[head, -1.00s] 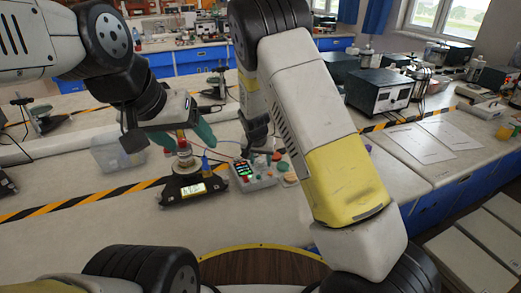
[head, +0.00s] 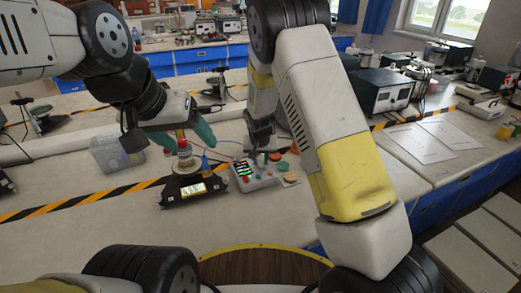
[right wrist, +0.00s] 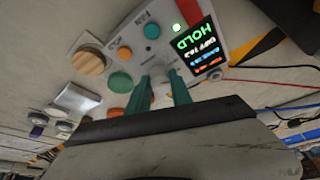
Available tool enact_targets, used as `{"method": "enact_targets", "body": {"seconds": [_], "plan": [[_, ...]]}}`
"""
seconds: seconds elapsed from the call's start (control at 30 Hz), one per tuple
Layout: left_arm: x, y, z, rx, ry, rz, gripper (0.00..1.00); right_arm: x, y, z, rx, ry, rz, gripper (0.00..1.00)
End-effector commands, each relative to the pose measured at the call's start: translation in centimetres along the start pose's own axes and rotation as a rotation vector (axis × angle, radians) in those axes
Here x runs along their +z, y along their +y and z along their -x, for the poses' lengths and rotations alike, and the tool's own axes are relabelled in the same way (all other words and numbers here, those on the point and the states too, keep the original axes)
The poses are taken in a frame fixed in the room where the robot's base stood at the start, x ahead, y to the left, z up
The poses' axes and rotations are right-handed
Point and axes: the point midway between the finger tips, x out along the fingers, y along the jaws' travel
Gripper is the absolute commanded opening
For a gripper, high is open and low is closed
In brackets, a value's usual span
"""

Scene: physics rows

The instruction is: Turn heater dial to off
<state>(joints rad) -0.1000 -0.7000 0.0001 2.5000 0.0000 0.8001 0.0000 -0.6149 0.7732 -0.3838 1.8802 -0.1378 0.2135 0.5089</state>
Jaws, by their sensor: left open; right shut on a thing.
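The control box (head: 262,178) is a pale panel on the bench with a lit display; in the right wrist view the display (right wrist: 195,45) shows green HOLD with smaller lines below. My right gripper (right wrist: 158,84), with green fingers, is shut on a pale grey dial (right wrist: 156,74) at the panel's edge. The dial is mostly hidden between the fingers, so its pointer cannot be read. In the head view the right gripper (head: 261,150) is over the box, partly hidden by my arm. My left gripper (head: 184,134) is open near a red-and-white container (head: 184,157).
The container stands on a black unit (head: 195,188) with a lit readout, left of the box. A clear plastic bin (head: 108,154) is further left. Green (right wrist: 121,81) and orange (right wrist: 124,54) buttons and a wooden disc (right wrist: 88,62) are near the dial.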

Motion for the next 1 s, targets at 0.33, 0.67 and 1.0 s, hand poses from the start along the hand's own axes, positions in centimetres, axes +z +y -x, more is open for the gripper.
{"method": "enact_targets", "body": {"seconds": [0.33, 0.67, 1.0], "plan": [[0.0, 0.0, 0.0, 0.0, 0.0, 0.0, 0.7, -0.12, 0.39, 0.01, -0.114, 0.001, 0.266, 0.0], [0.0, 0.0, 0.0, 0.0, 0.0, 0.0, 0.7, -0.18, 0.48, -0.01, -0.2, 0.001, 0.479, 0.0], [0.0, 0.0, 0.0, 0.0, 0.0, 0.0, 0.7, -0.13, 0.42, -0.03, -0.24, 0.0, 0.579, 0.0]]}}
